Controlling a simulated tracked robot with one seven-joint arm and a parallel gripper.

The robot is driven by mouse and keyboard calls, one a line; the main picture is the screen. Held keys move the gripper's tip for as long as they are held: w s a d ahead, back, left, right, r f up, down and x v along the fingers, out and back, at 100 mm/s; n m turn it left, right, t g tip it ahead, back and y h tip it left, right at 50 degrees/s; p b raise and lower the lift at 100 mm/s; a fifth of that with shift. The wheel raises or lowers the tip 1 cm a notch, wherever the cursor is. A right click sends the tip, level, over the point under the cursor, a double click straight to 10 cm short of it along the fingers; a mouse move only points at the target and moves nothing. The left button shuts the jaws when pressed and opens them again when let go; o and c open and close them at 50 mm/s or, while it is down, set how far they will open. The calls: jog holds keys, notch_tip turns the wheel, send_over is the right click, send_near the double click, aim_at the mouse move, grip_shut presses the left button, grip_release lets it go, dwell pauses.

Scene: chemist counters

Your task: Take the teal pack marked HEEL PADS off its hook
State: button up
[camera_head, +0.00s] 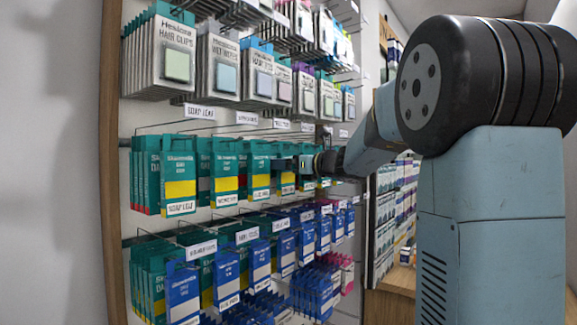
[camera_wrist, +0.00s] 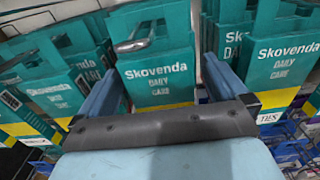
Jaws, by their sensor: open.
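Teal Skovenda packs with yellow bands hang on hooks in the middle row of the wall display. One teal pack (camera_wrist: 157,72) is straight ahead in the wrist view, with a hook end in front of its top. My gripper (camera_wrist: 163,68) is open, with one finger toward each side of this pack. I cannot tell whether the fingers touch it. Its lower part is hidden behind the gripper, and I cannot read HEEL PADS on any pack. In the head view my gripper (camera_head: 303,164) is at the middle row, partly covering packs there.
Neighbouring teal packs hang close on the left (camera_wrist: 58,92) and right (camera_wrist: 278,62). Pale hair-clip packs (camera_head: 175,52) hang above, and blue packs (camera_head: 183,292) below. Wire hooks with label tags (camera_head: 200,112) stick out from the board. A wooden counter (camera_head: 392,295) is at the right.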

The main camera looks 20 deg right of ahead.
jog(key=shift+w+a, duration=0.1)
jog(key=c, duration=1)
